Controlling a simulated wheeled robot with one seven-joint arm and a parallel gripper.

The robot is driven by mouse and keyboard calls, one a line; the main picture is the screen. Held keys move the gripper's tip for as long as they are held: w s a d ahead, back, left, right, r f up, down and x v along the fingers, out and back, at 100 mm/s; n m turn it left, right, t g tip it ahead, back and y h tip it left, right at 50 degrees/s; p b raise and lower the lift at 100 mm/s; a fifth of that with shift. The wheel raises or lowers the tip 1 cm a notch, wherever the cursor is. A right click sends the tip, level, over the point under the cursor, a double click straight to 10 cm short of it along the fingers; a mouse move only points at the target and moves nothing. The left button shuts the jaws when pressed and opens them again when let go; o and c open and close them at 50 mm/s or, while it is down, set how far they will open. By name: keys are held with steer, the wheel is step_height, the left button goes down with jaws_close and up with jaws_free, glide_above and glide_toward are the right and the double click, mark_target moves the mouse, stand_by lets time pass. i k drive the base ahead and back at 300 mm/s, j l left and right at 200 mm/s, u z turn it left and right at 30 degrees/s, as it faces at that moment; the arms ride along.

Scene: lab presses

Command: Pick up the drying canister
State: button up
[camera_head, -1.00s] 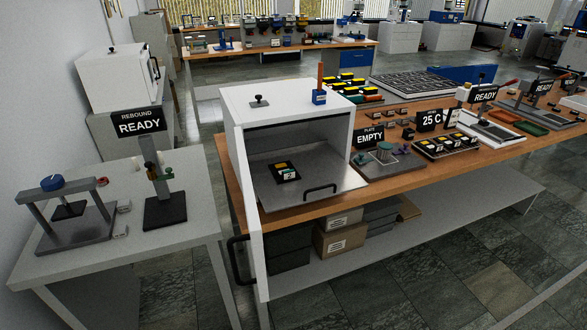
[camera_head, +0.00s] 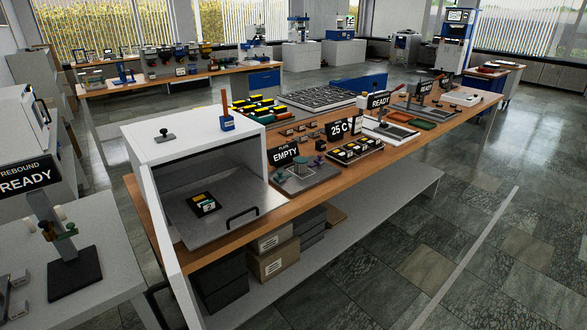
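No object is clearly labelled as a drying canister, and I cannot tell which one it is. A blue block with an upright orange handle (camera_head: 227,122) stands on top of the white cabinet (camera_head: 165,147). The cabinet is open at the front, and its pulled-out metal tray (camera_head: 235,198) carries a small dark square piece with a yellow top (camera_head: 205,204). My gripper is not in view.
The long wooden bench (camera_head: 400,145) is crowded with trays, signs and small parts. Boxes (camera_head: 273,262) stand on its lower shelf. A grey table (camera_head: 75,245) with a rebound stand is at left. Open tiled floor (camera_head: 480,230) lies at right.

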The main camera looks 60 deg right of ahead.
mark_target(300, 163)
steer(key=i+l+z, duration=0.3)
steer(key=i+l, duration=0.25)
steer(key=i+l+z, duration=0.25)
steer(key=i+l, duration=0.2)
steer(key=i, duration=0.2)
